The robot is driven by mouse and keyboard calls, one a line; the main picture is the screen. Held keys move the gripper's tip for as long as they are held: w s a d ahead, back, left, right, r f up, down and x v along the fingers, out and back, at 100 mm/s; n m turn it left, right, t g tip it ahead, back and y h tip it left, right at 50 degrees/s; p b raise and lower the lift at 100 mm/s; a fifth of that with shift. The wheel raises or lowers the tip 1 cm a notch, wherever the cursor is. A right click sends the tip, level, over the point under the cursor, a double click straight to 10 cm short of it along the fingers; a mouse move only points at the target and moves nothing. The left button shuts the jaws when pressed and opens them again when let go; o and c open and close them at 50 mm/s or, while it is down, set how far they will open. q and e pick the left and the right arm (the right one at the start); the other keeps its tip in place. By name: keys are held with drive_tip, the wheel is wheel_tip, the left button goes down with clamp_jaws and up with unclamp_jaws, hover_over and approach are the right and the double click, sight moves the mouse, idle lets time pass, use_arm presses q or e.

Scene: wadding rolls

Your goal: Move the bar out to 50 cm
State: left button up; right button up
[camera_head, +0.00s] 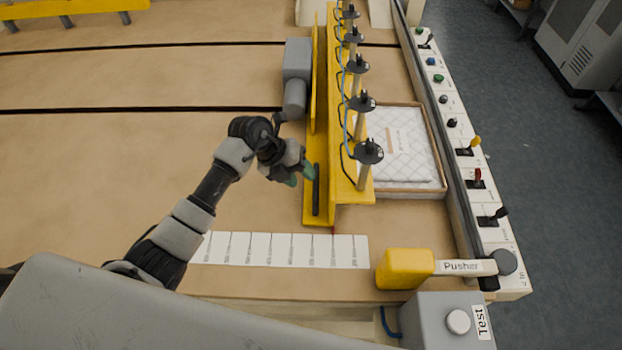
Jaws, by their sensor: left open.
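The yellow bar (319,212) stands across the tan table, right of the middle, with a black handle (316,188) near its front end. A white scale strip (280,250) with several marks lies just in front of the bar; its numbers are too small to read. The bar's front end is near the right part of the strip. My left gripper (300,177) has green fingertips and is open, just left of the handle. I cannot tell whether it touches the handle. My right gripper is not in view.
A yellow rail with several black-topped posts (369,152) stands right of the bar, beside a framed white quilted pad (405,150). A control panel (465,150) runs along the right edge. A yellow block labelled Pusher (404,268) sits front right.

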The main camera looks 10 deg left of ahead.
sight(314, 186)
use_arm(q)
drive_tip(key=x, duration=0.4)
drive_tip(key=shift+w+d+f+p, duration=0.15)
drive_tip(key=shift+w+f+p, duration=0.1)
drive_tip(key=shift+f+p, duration=0.05)
drive_tip(key=shift+f, duration=0.1)
clamp_jaws()
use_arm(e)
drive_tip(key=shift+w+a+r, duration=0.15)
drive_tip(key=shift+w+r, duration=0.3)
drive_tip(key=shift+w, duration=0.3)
